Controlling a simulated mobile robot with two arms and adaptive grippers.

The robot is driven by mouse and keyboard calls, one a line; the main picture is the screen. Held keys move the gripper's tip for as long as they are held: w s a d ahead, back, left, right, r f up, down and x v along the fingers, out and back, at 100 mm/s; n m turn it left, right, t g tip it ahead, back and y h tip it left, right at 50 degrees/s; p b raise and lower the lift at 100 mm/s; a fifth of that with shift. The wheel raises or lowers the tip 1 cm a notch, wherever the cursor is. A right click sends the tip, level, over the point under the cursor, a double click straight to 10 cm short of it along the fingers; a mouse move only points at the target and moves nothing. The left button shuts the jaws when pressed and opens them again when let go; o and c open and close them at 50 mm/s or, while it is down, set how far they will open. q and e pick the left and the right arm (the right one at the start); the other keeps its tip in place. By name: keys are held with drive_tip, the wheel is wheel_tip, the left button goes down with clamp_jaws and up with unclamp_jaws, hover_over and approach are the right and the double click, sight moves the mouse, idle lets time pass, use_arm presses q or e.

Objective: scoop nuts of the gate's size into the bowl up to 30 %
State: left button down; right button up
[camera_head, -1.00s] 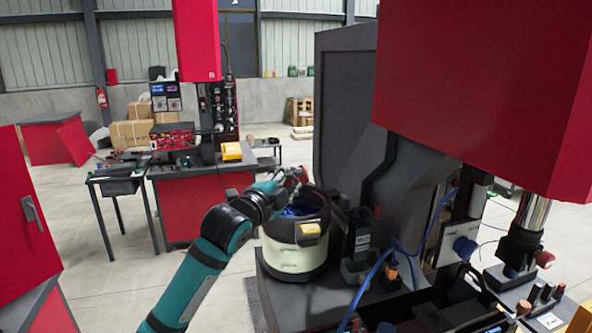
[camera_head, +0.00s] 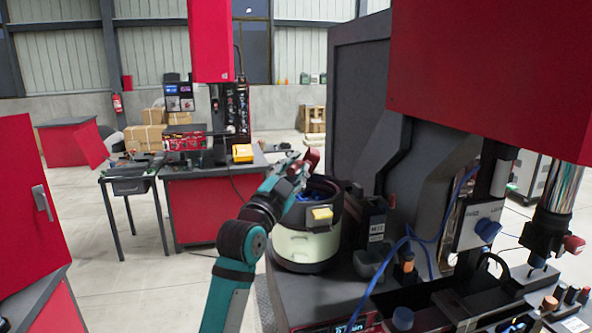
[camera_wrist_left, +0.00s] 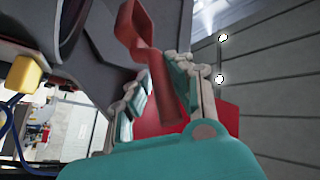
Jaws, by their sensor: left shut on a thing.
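My left gripper (camera_head: 297,172) is shut on a red scoop (camera_head: 313,158), just above the back left rim of the bowl feeder. In the left wrist view the scoop's handle (camera_wrist_left: 162,88) runs between the two fingers of the gripper (camera_wrist_left: 163,78), and its head points away from the palm. I cannot tell whether nuts are in the scoop. The bowl (camera_head: 306,246) has a dark rim, a cream lower wall and a yellow block (camera_head: 321,214) on its front. Something blue shows inside it; the fill level and the gate cannot be made out. My right gripper is out of view.
A tall grey machine housing (camera_head: 352,110) stands behind the bowl, with a big red box (camera_head: 480,75) overhead at right. Blue hoses (camera_head: 408,240) and small fittings crowd the right. A red cabinet (camera_head: 25,190) stands at left. Open floor lies between it and the bowl.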

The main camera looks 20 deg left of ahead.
use_arm(q)
drive_tip(key=w+d+r+m+g+p, duration=0.1)
drive_tip(key=d+r+m+g+p, duration=0.2)
drive_tip(key=r+m+g+p, duration=0.3)
drive_tip(key=m, duration=0.5)
drive_tip(key=shift+d+m+g+y, duration=0.15)
drive_tip(key=shift+m+g+y, duration=0.15)
drive_tip(key=shift+w, duration=0.15)
idle(0.4)
